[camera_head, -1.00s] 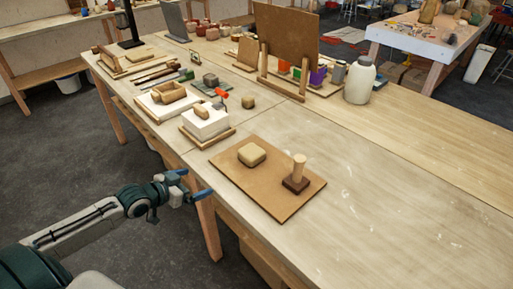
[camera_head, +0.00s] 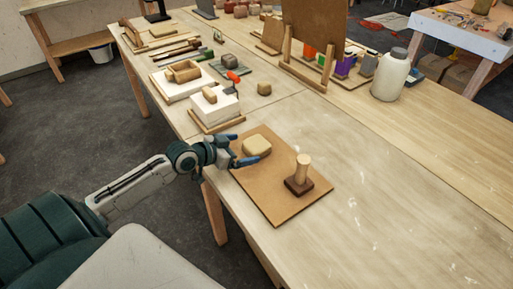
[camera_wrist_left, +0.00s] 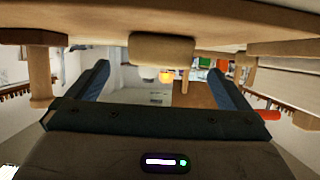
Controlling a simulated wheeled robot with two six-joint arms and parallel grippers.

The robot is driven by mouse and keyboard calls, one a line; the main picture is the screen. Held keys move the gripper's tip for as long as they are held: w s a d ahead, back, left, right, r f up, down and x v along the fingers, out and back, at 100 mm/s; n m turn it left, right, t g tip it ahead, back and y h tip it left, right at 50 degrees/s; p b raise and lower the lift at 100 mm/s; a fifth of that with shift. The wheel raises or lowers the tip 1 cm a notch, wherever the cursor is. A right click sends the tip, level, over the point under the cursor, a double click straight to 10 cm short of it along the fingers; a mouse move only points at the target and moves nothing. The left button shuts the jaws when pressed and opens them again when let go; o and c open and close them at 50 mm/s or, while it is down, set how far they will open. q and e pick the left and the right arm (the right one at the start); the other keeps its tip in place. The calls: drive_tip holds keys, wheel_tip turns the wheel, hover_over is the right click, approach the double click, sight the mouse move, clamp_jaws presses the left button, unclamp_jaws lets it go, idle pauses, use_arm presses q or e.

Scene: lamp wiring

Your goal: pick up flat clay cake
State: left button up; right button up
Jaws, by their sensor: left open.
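In the left wrist view, which is upside down, the cake (camera_wrist_left: 161,48) shows at the top between the two spread fingers (camera_wrist_left: 160,70). Nothing is held. I cannot tell whether a finger touches the cake. My right gripper is not in view.
A wooden stamp (camera_head: 301,175) with an upright handle stands on the board, right of the cake. A white block (camera_head: 213,106) on a wooden base stands behind the gripper. A white jar (camera_head: 391,76) stands at the far right. The table's front right is clear.

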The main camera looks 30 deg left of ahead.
sight(255, 143)
use_arm(q)
drive_tip(key=shift+w+d+f, duration=0.1)
drive_tip(key=shift+w+d, duration=0.1)
drive_tip(key=shift+w, duration=0.2)
drive_tip(key=shift+w+d, duration=0.1)
drive_tip(key=shift+w, duration=0.15)
drive_tip(key=shift+w+d, duration=0.1)
drive_tip(key=shift+w, duration=0.15)
drive_tip(key=x, duration=0.1)
drive_tip(key=p+x, duration=0.2)
drive_tip(key=shift+w+d, duration=0.1)
drive_tip(key=shift+w, duration=0.35)
drive_tip(key=shift+w+d, duration=0.1)
drive_tip(key=shift+w, duration=0.2)
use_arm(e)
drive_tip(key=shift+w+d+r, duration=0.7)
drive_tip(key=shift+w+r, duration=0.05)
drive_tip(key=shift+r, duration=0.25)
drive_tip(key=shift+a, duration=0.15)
